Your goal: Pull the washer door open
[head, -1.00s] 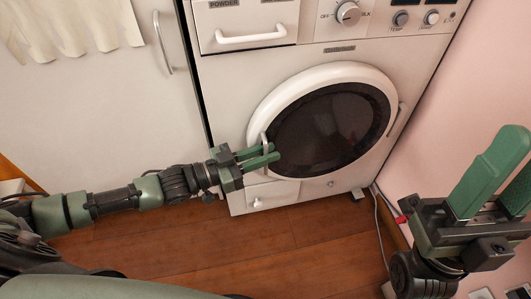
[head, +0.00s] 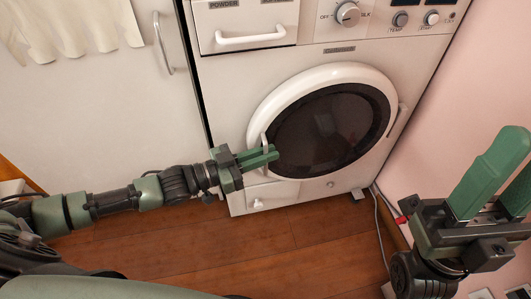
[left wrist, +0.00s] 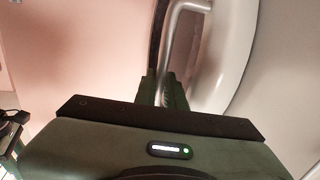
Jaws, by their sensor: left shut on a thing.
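The washer (head: 225,90) is white, with a round door (head: 287,88) of white rim and dark glass. The door sits against the washer front, with no clear gap around it in the head view. Its handle (head: 264,143) is a pale bar at the left side of the rim. My left gripper (head: 268,155) is shut on the handle, its green fingers on either side of the bar. In the left wrist view the handle (left wrist: 185,45) runs down between the fingers (left wrist: 165,90). My right gripper (head: 498,185) is open and empty at the right, away from the washer.
A white cabinet (head: 90,110) with a metal handle stands left of the washer. The powder drawer (head: 245,18) and control knob (head: 347,13) are above the door. A pink wall (head: 470,100) is close on the right. The wooden floor (head: 210,250) in front is clear.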

